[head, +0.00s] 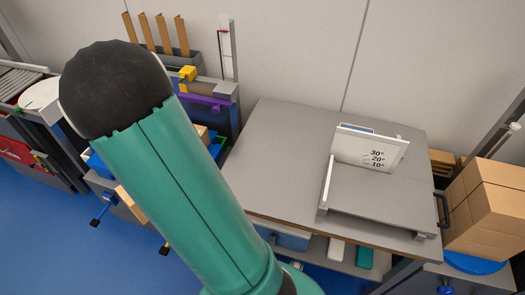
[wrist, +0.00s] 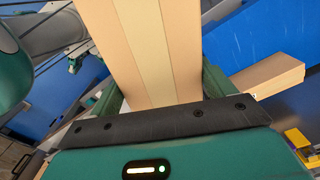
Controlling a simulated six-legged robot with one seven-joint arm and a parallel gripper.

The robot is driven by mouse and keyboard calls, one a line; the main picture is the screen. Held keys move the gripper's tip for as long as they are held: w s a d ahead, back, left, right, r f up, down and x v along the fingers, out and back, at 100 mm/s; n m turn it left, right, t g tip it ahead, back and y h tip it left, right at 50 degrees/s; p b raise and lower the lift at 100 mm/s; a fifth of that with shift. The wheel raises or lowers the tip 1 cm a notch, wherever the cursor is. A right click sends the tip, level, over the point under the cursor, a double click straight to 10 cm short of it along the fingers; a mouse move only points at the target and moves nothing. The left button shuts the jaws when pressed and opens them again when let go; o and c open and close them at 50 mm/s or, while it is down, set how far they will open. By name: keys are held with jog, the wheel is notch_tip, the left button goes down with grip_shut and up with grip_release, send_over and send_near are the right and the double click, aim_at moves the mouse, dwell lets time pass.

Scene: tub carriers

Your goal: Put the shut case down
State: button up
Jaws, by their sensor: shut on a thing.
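In the wrist view my gripper (wrist: 160,88) is shut on a tan case (wrist: 150,45) with a paler strip down its middle. The case lies between the two green fingers and runs out of the top of the picture. Its far end is out of view. From this view I cannot tell what is under it. In the head view my green arm with its black joint fills the left middle, and neither the gripper nor the held case can be made out there.
A grey-topped table (head: 275,165) bears a stand with an upright white panel (head: 370,148) marked 30°, 20°, 10°; its left top is bare. Cardboard boxes (head: 490,210) stand at right. A rack of wooden slats (head: 165,35) is behind. Another tan box (wrist: 268,76) shows in the wrist view.

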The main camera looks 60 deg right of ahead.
jog(key=s+d+r+m, duration=0.4)
jog(key=s+d+m, duration=0.1)
jog(key=s+m, duration=0.5)
jog(key=s+d+r+m, duration=0.3)
jog(key=s+d+m, duration=0.2)
jog(key=s+m, duration=0.5)
jog(key=s+d+f+m, duration=0.2)
jog(key=s+d+f, duration=0.2)
jog(key=d+f, duration=0.8)
jog(key=shift+d+f, duration=0.25)
jog(key=shift+f, duration=0.15)
jog(key=shift+f, duration=0.15)
jog(key=o, duration=2)
jog(key=shift+c, duration=0.2)
notch_tip(320, 180, up, 12)
jog(key=shift+a, duration=0.1)
